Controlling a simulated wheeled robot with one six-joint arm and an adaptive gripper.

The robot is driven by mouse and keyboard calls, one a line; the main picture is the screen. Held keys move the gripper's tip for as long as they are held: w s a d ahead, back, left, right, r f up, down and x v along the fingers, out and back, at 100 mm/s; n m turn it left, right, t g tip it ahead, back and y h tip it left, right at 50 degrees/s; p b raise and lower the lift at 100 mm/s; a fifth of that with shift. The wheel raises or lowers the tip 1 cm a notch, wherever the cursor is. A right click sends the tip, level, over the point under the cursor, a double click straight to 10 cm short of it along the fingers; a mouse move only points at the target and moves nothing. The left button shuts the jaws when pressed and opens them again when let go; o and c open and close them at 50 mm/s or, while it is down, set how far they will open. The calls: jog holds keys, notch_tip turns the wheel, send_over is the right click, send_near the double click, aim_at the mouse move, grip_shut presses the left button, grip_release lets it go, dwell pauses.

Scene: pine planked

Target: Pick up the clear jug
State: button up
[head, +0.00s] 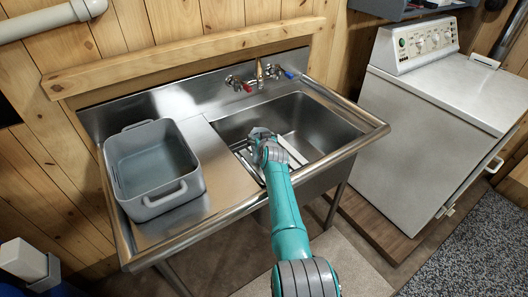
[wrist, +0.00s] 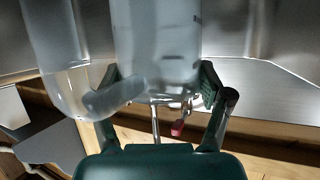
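In the wrist view, the clear jug (wrist: 156,45) has dark measuring marks on its side and stands between my two fingers. My gripper (wrist: 158,82) is spread wide, with one finger on each side of the jug. I see no clear press of the pads on it. A clear, rounded shape lies at the left, overlapping the left finger; I cannot tell whether it is the jug's handle or a separate vessel. In the head view, my gripper (head: 266,140) is over the left side of the sink basin (head: 325,125), and the jug cannot be made out there.
A grey tub (head: 150,168) with handles stands on the drainboard left of the basin. Taps (head: 260,75) with red and blue handles rise behind the basin. A white appliance (head: 440,95) stands to the right. The basin's right part looks clear.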

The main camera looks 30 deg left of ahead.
jog(key=c, duration=0.6)
jog(key=shift+o, duration=0.2)
jog(key=shift+r, duration=0.25)
